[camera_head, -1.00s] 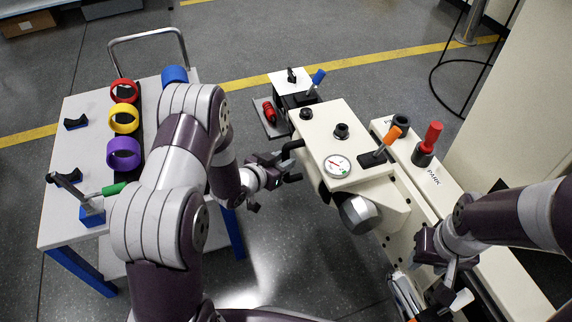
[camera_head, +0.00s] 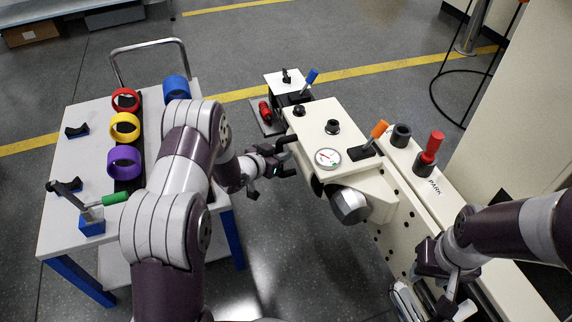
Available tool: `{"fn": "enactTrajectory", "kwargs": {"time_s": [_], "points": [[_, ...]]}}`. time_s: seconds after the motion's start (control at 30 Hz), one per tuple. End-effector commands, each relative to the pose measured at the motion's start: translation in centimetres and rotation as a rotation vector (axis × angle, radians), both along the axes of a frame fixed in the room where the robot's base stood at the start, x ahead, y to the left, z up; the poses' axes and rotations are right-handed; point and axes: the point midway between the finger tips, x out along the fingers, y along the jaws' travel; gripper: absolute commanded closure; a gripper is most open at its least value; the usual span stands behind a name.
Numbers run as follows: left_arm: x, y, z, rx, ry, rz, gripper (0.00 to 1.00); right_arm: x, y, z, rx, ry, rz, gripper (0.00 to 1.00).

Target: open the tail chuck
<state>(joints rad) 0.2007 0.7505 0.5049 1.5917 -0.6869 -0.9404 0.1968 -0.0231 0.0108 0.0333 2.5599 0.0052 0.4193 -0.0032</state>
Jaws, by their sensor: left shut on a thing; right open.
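The cream machine housing (camera_head: 312,130) carries a round gauge (camera_head: 328,157) and an orange-handled lever (camera_head: 371,138). A blue-handled lever (camera_head: 307,82) stands at its far end beside a white plate (camera_head: 283,82). I cannot tell which part is the tail chuck. My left gripper (camera_head: 277,163) is shut on a dark handle (camera_head: 291,149) at the housing's left side; the grip is small and partly hidden. My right gripper (camera_head: 446,290) is open at the lower right, beside the machine's base, apart from the levers.
A red knob (camera_head: 432,147) and a black ring (camera_head: 401,135) stand on the cream rail marked PARK. The left table (camera_head: 62,200) holds red, yellow, purple and blue rings and a green-handled lever (camera_head: 112,199). Open floor (camera_head: 265,230) lies between table and machine.

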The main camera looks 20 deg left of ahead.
Motion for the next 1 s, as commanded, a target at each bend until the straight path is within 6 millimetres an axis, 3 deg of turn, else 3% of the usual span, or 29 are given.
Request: {"fn": "enactTrajectory", "kwargs": {"time_s": [0.1,0.3,0.67,0.7,1.0], "points": [[2.8,2.0,0.2,0.001,-0.006,0.002,1.0,0.0,0.0,0.4,0.0,0.0,0.0,0.57],[5.7,3.9,0.1,0.0,-0.003,0.001,1.0,0.0,0.0,0.6,0.0,0.0,0.0,0.57],[6.1,4.2,0.1,0.002,-0.002,0.001,1.0,0.0,0.0,0.6,0.0,0.0,0.0,0.57],[6.1,4.2,0.1,0.002,-0.002,0.001,0.66,0.0,0.0,0.6,0.0,0.0,0.0,0.57],[6.1,4.2,0.2,0.002,-0.002,0.001,0.66,0.0,0.0,0.7,0.0,0.0,0.0,0.57]]}}
